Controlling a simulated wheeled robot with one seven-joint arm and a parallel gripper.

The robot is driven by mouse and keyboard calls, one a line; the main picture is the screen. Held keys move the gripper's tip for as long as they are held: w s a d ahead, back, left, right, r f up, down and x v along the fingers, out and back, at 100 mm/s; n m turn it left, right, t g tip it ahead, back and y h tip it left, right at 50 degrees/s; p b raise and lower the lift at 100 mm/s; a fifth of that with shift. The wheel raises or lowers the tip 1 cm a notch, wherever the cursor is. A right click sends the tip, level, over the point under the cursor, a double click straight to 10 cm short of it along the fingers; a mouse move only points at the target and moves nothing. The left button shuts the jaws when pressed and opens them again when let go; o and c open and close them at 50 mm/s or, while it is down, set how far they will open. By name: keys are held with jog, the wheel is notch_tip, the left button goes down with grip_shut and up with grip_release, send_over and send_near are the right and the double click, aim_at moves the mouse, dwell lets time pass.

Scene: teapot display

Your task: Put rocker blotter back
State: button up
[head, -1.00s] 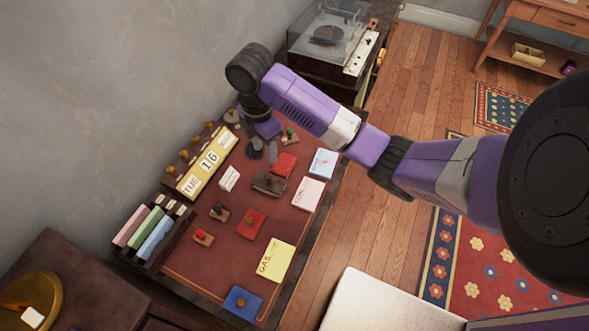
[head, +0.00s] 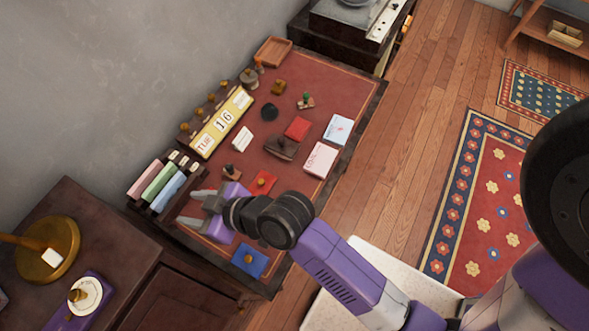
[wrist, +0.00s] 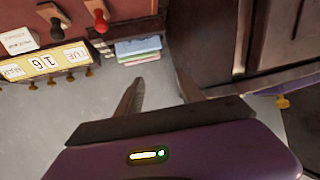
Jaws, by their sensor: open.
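A dark brown piece with a small knob (head: 281,147), which looks like the rocker blotter, lies on the red desk top (head: 330,98) beside a red booklet. It is too small to be sure. My gripper (head: 197,208) is at the near left end of the desk, well away from that piece. Its fingers are spread and empty, pointing left in the head view. In the wrist view my gripper (wrist: 158,80) is open with nothing between the fingers, and the brown piece is not seen. My gripper and arm hide part of the near desk top.
A yellow calendar block (head: 221,124) and coloured files (head: 160,182) line the wall side. A black-handled stamp (wrist: 52,16), a red-handled stamp (wrist: 98,18) and a blue pad (head: 249,260) are near my gripper. An empty wooden tray (head: 274,51) sits at the far end.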

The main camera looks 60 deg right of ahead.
jog(key=s+d+r+m+t+h, duration=0.1)
jog(key=s+d+m+h, duration=0.15)
jog(key=s, duration=0.65)
jog(key=s+d+r+m+t+h, duration=0.1)
jog(key=s+d, duration=0.2)
jog(key=s, duration=0.6)
jog(key=s+d+r+n+t, duration=0.1)
jog(key=s+d+r, duration=0.4)
jog(key=s+r, duration=0.3)
jog(key=shift+s+d+r+t, duration=0.15)
jog(key=shift+s+r+t, duration=0.15)
